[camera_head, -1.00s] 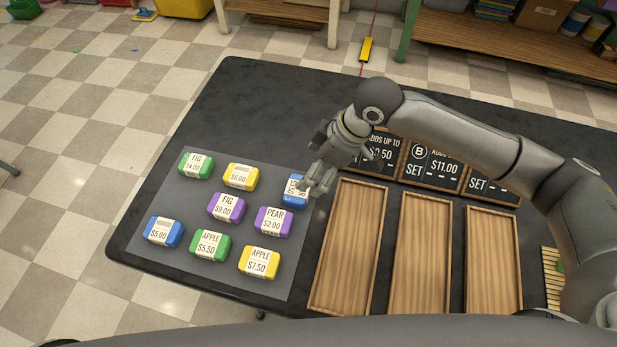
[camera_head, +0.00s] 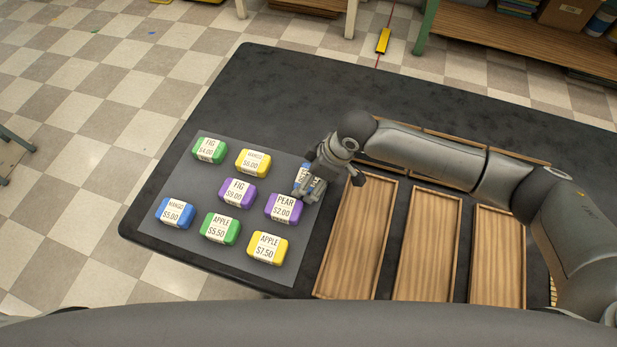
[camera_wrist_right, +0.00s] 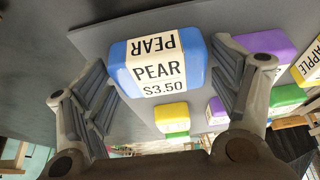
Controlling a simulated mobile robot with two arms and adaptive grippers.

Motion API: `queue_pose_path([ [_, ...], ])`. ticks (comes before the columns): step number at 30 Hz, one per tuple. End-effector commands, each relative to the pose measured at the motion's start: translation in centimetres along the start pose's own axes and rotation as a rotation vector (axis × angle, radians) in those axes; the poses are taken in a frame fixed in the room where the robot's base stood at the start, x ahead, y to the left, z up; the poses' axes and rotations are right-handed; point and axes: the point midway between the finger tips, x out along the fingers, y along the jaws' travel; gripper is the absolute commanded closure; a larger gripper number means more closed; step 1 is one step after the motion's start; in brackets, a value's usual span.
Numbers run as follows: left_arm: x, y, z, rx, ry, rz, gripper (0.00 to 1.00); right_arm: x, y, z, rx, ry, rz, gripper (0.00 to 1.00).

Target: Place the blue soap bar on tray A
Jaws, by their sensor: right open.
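A blue soap bar (camera_head: 305,170) labelled PEAR $3.50 lies at the right edge of the grey mat, mostly hidden by my right gripper (camera_head: 312,184) in the head view. In the right wrist view the blue bar (camera_wrist_right: 158,68) sits between the two spread fingers, which look apart from it. My right gripper is open. Another blue bar (camera_head: 175,212), labelled MANGO $5.00, lies at the mat's left. The leftmost wooden tray (camera_head: 352,245) is empty; its sign is hidden behind my right arm. My left gripper is not in view.
Several green, yellow and purple bars lie on the mat (camera_head: 190,245); a purple PEAR bar (camera_head: 284,208) is close to my right gripper. Two more empty trays, a middle one (camera_head: 424,250) and a right one (camera_head: 497,260), stand to the right. The table's far part is clear.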

Motion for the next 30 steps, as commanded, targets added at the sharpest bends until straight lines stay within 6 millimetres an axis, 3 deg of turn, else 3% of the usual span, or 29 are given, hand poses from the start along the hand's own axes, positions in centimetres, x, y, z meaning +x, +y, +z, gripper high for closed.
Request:
queue_pose_path([
  [7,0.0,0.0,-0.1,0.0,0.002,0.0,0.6,0.1,0.0,0.0,-0.001,0.0,0.0,0.19],
  [17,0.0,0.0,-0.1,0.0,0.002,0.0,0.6,0.1,0.0,0.0,-0.001,0.001,0.0,0.59],
  [25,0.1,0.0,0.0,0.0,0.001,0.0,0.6,-0.1,0.0,-0.1,-0.001,0.002,0.001,0.6],
  [30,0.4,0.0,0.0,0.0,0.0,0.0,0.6,-1.4,0.1,-0.7,-0.002,0.003,0.002,0.6],
])
